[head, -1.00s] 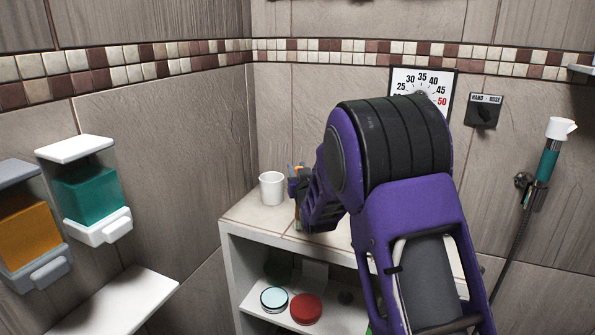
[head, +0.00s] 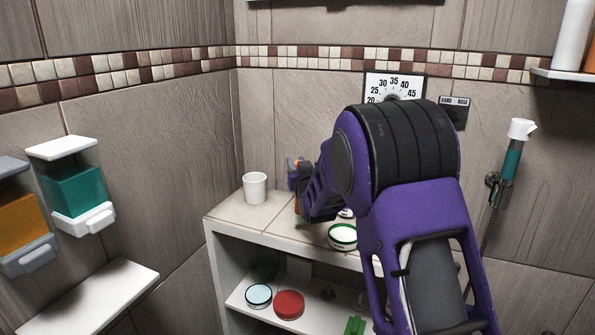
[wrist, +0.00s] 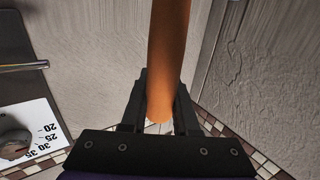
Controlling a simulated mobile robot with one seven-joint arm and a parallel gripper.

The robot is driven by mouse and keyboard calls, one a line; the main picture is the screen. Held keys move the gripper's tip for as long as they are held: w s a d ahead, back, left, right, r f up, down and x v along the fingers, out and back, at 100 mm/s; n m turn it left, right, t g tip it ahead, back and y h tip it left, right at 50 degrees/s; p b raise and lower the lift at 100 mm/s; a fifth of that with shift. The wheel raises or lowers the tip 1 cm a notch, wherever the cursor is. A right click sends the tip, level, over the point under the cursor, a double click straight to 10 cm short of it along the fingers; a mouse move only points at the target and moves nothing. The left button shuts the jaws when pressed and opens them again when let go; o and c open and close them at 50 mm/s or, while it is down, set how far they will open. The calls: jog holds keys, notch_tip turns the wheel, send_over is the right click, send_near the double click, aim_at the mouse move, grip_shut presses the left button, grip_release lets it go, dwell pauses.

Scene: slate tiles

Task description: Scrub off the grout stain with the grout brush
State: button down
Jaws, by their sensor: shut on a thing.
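My gripper (head: 297,178) is in front of the tiled back wall, over the ledge, partly hidden behind my own arm. In the wrist view my gripper (wrist: 160,105) is shut on an orange handle (wrist: 169,55), which I take to be the grout brush. The handle runs up out of the top of that view. I cannot make out a grout stain in either view.
A white mug (head: 255,188) stands on the tiled ledge (head: 229,208), left of my gripper. A white-and-green tin (head: 342,236) is on the ledge to the right. A light blue tin (head: 258,295) and a red tin (head: 288,304) sit on the shelf below. Dispensers (head: 75,190) hang left.

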notch_tip(320, 180, up, 5)
jog(key=shift+r+p, duration=0.1)
jog(key=shift+p, duration=0.55)
